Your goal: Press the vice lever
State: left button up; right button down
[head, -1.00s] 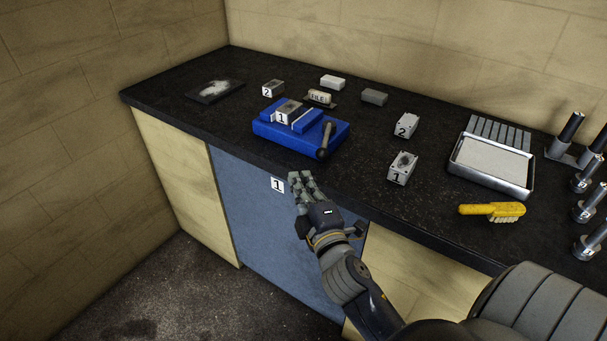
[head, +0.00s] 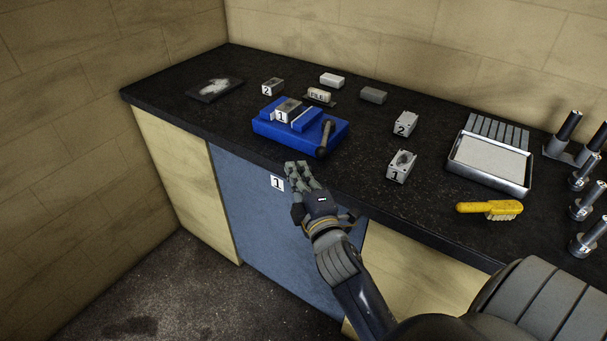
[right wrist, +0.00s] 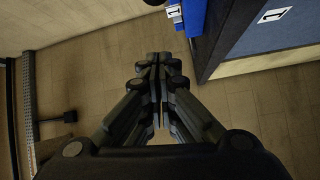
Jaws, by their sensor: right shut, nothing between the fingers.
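The blue vice (head: 268,130) sits on the black bench top near its front edge. It holds a grey block labelled 1 (head: 288,108) between its jaws. The dark vice lever (head: 325,139) stands tilted at the right side of the vice. My right gripper (head: 298,172) is shut and empty, in front of the bench edge, just below the vice and apart from the lever. In the right wrist view its fingers (right wrist: 160,62) are together, and part of the blue vice (right wrist: 194,16) shows at the top. My left gripper is out of view.
A yellow brush (head: 488,209), a metal tray (head: 490,185) and several upright tools lie further right. A blue cabinet panel (head: 250,210) is below the bench edge.

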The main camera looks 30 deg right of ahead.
jog(key=w+d+p, duration=0.2)
jog(key=w+d, duration=0.1)
jog(key=d, duration=0.1)
jog(key=shift+w+d+f+p, duration=0.25)
jog(key=shift+w+d+p, duration=0.05)
jog(key=shift+d, duration=0.1)
jog(key=shift+s+r, duration=0.1)
